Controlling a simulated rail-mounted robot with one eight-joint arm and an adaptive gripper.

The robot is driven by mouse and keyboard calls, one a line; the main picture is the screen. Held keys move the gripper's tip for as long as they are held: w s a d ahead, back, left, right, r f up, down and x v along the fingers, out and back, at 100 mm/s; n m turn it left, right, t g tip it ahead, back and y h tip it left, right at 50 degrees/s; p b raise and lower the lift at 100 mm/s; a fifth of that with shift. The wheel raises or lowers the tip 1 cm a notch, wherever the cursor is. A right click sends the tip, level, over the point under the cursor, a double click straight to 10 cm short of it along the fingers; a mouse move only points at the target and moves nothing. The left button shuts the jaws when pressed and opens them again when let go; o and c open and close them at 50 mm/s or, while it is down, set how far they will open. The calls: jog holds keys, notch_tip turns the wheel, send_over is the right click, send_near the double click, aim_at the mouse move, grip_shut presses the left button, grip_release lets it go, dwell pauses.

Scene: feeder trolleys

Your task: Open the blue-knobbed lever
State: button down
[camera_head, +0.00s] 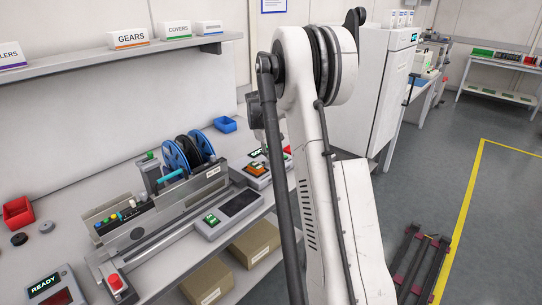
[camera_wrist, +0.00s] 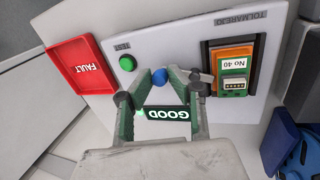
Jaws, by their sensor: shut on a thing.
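The blue-knobbed lever (camera_wrist: 160,76) shows its round blue knob in the wrist view, on a pale panel. My gripper (camera_wrist: 162,83) has its two green-lined fingers on either side of the knob, shut on it. A grey metal piece (camera_wrist: 202,82) sits right of the fingers, beside a dark slot holding an orange and green module (camera_wrist: 233,72) marked "No 40". How the lever joins this piece is hidden. In the head view, my arm covers the gripper and the knob.
On the panel are a green button (camera_wrist: 127,63) and a lit "GOOD" display (camera_wrist: 168,113). A red FAULT tray (camera_wrist: 80,63) lies left of it, a blue bin (camera_wrist: 290,145) at the lower right. In the head view, a machine with blue reels (camera_head: 176,155) stands left on the bench.

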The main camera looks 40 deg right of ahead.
jog(key=m, duration=0.2)
jog(key=s+m+g+b, duration=0.1)
jog(key=a+m, duration=0.1)
jog(key=m, duration=0.1)
jog(key=shift+s+m+b, duration=0.25)
jog(key=shift+m+b, duration=0.05)
jog(key=shift+b, duration=0.05)
jog(key=shift+s+a+m+g+y+b, duration=0.15)
jog(key=shift+a+m+g+y, duration=0.1)
jog(key=shift+m, duration=0.5)
jog(key=shift+s+a+m+g+y+b, duration=0.1)
jog(key=shift+s+m+g+y+b, duration=0.1)
jog(key=shift+m, duration=0.6)
jog(key=shift+s+a+m+g+y+b, duration=0.15)
jog(key=shift+a+m+g, duration=0.1)
jog(key=shift+m, duration=0.5)
jog(key=c, duration=1.6)
grip_release()
jog(key=shift+c, duration=0.2)
jog(key=v, duration=1.2)
